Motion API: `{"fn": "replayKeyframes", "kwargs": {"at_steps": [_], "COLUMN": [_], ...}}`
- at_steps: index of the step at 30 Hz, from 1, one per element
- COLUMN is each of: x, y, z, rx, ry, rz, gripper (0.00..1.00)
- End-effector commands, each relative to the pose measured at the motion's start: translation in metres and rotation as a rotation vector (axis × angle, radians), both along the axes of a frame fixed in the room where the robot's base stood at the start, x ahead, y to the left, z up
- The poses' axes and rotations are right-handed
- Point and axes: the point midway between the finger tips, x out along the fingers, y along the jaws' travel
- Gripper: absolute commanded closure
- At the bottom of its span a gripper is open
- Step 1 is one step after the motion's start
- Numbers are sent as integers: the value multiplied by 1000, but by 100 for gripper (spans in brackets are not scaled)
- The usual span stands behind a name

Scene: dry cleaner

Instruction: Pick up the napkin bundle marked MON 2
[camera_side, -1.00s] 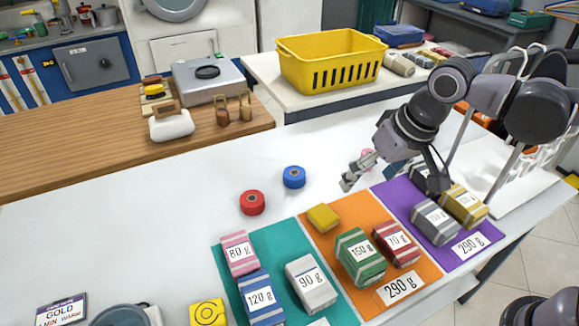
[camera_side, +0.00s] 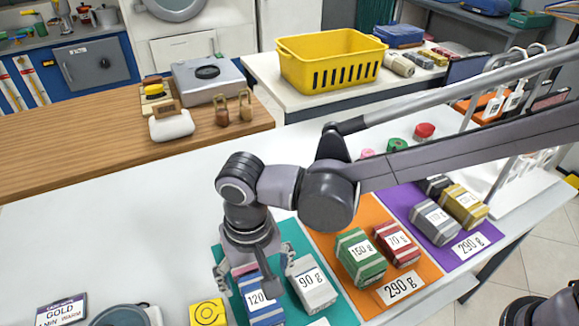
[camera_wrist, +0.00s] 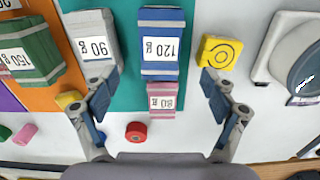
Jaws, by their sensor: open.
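I see no bundle with a readable MON 2 mark; the bundle labels I can read show weights. My gripper (camera_side: 255,277) is open and points down over the teal mat (camera_side: 295,240). In the wrist view its fingers are spread on either side of the pink 80 g bundle (camera_wrist: 161,100) and the near end of the blue 120 g bundle (camera_wrist: 161,42). The blue one also shows below my gripper in the side view (camera_side: 262,304). The grey 90 g bundle (camera_wrist: 95,40) lies beside my left finger. The jaws hold nothing. My arm mostly hides the pink bundle in the side view.
Green 150 g (camera_side: 360,258) and red 70 g (camera_side: 397,245) bundles lie on the orange mat (camera_side: 425,268). Grey (camera_side: 435,222) and yellow (camera_side: 463,205) bundles lie on the purple mat.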

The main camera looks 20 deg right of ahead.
Motion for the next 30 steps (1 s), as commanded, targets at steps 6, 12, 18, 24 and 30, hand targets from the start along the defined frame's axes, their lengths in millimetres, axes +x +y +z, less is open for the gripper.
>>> {"fn": "replayKeyframes", "kwargs": {"at_steps": [6,12,18,24,30], "x": [0,0,-2,-2,-2], "y": [0,0,2,1,1], "z": [-27,-40,-68,-82,-83], "rx": [1,1,1,2,2], "ry": [-1,-1,-1,-1,-1], "rz": [0,1,1,1,1], "gripper": [15,15,15,15,15]}}
